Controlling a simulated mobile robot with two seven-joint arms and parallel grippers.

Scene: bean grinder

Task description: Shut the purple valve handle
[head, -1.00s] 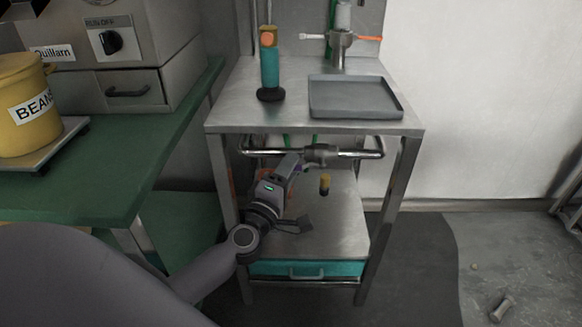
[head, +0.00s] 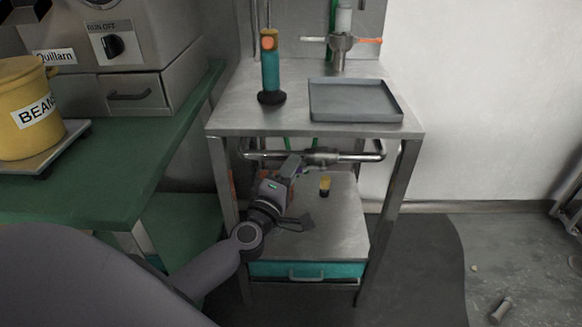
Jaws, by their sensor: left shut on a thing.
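The valve body (head: 321,157) sits on the horizontal metal pipe under the top of the steel table. The purple handle is almost wholly hidden at my left gripper's fingers, just left of and below the valve body. My left gripper (head: 300,168) reaches in from the left under the tabletop and is shut at the valve, on the handle. Its fingertips are small and partly hidden in the head view. The handle's exact angle cannot be told. My right gripper is not in view.
The steel tabletop above holds a grey tray (head: 318,111) and a teal bottle-shaped tool (head: 270,70). A small yellow-and-black object (head: 325,186) stands on the lower shelf (head: 335,225). A green counter (head: 110,180) with a yellow bean pot (head: 25,108) is at left.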

